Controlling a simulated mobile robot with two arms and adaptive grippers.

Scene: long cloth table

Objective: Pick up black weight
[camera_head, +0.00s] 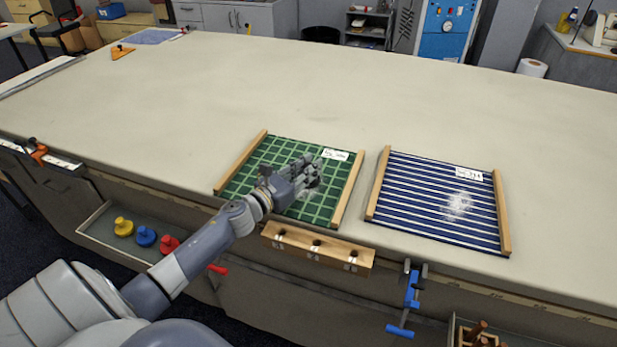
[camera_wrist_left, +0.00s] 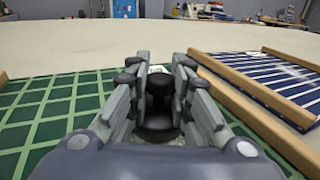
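The black weight (camera_wrist_left: 159,98) has a rounded knob on a wider base and stands on the green grid mat (camera_head: 243,180). My left gripper (camera_head: 312,170) reaches over the middle of this mat and hides most of the weight in the head view. In the left wrist view, the fingers of my left gripper (camera_wrist_left: 160,62) lie on both sides of the weight's knob. Whether they press on it or leave a small gap cannot be told. My right gripper is in neither view.
A blue striped mat (camera_head: 420,205) with wooden side rails lies to the right. A wooden block with holes (camera_head: 335,251) sits at the table's front edge. Yellow (camera_head: 123,227), blue (camera_head: 146,236) and red (camera_head: 168,244) weights stand in a low front tray.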

